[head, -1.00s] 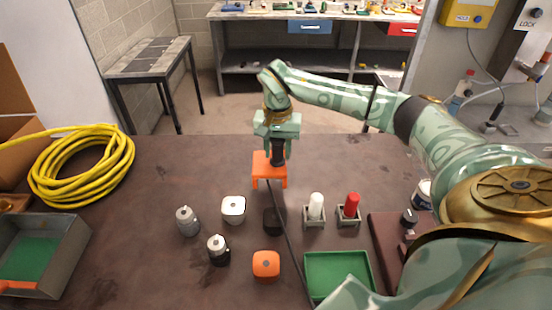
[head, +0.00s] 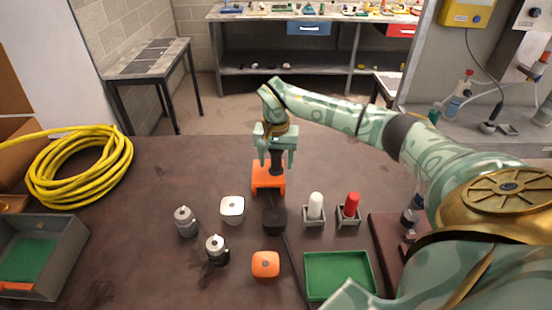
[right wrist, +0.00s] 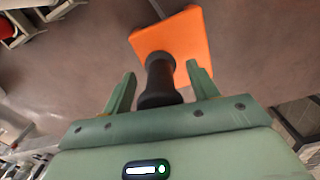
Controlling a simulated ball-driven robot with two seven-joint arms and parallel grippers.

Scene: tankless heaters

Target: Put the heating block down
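An orange block with a black upright handle, which I take for the heating block (head: 268,180), stands on the brown table in the head view. Its orange top (right wrist: 172,35) and black handle (right wrist: 159,80) show in the right wrist view. My right gripper (head: 277,161) is over it, pointing down. Its two fingers are spread on either side of the handle, with gaps between fingers and handle in the right wrist view (right wrist: 161,70). The handle's upper end is partly hidden by the gripper. My left gripper is not in view.
In front stand a black block (head: 274,221), white block (head: 232,207), orange block (head: 265,265), two metal cylinders (head: 185,221), and white (head: 315,206) and red (head: 351,205) posts in holders. A green tray (head: 340,275) is at front right, yellow hose (head: 80,165) left.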

